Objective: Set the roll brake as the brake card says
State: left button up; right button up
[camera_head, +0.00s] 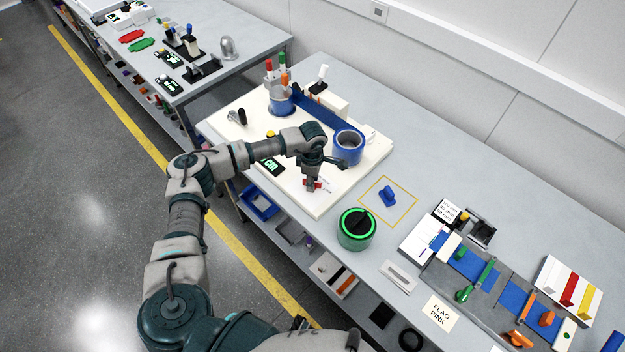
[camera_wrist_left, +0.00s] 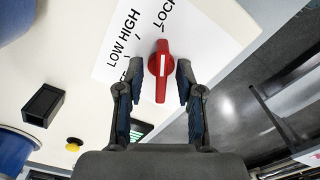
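The red brake knob (camera_wrist_left: 160,72) with a white pointer line is on a white label (camera_wrist_left: 190,40) reading LOW, HIGH and LOCK. A fourth word is partly hidden. The pointer faces the top of the wrist view; its exact setting is unclear. My left gripper (camera_wrist_left: 158,85) is open, with one finger on each side of the knob and gaps visible. In the head view the left gripper (camera_head: 313,184) is over the cream board (camera_head: 320,205). A blue roll (camera_head: 348,146) stands beside it, with blue web leading to another roll (camera_head: 281,101). I cannot identify the brake card for certain.
A small text card (camera_head: 447,211), unreadable here, stands on the bench to the right. A FLAG PINK card (camera_head: 440,312) lies near the front edge.

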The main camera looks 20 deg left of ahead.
pick_arm(q)
grip_shut()
